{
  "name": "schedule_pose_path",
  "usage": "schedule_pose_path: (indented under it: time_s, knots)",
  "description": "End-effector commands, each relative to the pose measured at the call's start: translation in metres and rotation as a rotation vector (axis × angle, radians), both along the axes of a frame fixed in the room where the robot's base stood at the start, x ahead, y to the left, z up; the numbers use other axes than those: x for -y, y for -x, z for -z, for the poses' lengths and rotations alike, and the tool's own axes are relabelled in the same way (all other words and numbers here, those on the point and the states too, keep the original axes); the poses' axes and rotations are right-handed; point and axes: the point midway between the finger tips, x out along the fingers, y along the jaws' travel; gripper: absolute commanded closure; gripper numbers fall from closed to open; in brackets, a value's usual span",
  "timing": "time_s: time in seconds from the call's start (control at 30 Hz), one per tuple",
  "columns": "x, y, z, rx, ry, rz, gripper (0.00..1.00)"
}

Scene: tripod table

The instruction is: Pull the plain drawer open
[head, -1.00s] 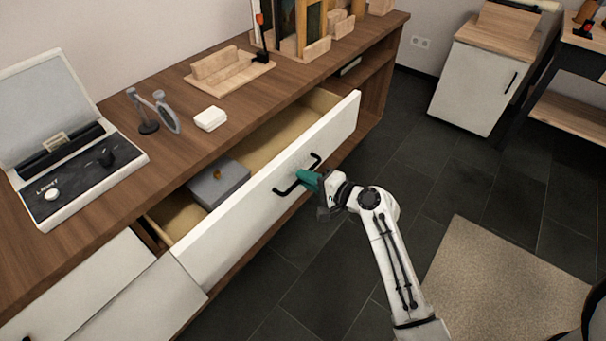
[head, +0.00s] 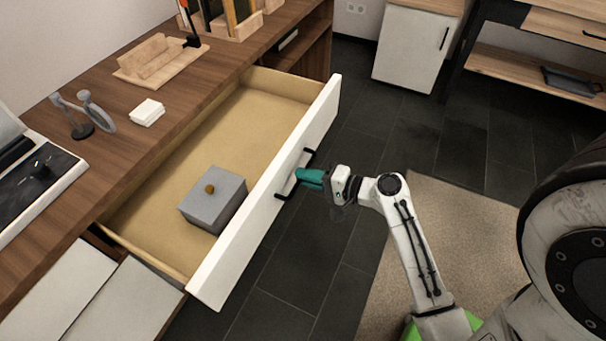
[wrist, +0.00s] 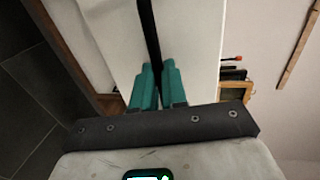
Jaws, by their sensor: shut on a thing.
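The plain drawer has a white front (head: 270,200) and stands well out of the wooden counter in the head view. Its pale wooden inside shows, with a grey box (head: 214,199) with a brown knob standing in it. My gripper (head: 302,175) is shut on the drawer's black bar handle (head: 282,193), at about its middle. In the wrist view the teal fingers (wrist: 159,80) close around the black handle (wrist: 150,35), with the white drawer front (wrist: 190,40) behind it.
On the counter (head: 180,95) stand a white stack (head: 147,112), a wooden holder (head: 157,60) and a grey stand (head: 85,115). White panels (head: 120,305) lie at lower left. Dark tiled floor (head: 310,250) is clear before the drawer, with a beige rug (head: 450,220) at right.

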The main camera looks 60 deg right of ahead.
Motion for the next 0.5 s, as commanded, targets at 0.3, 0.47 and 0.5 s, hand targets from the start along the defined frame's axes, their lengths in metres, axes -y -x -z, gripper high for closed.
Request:
schedule_pose_path:
  time_s: [0.3,0.47,0.5]
  knots:
    - [0.0001,0.0002,0.0010,-0.002,-0.001,0.000,0.79]
    - [0.0000,-0.0001,0.0006,-0.001,0.000,0.000,0.64]
    - [0.0000,-0.0001,0.0005,-0.001,0.000,0.000,0.63]
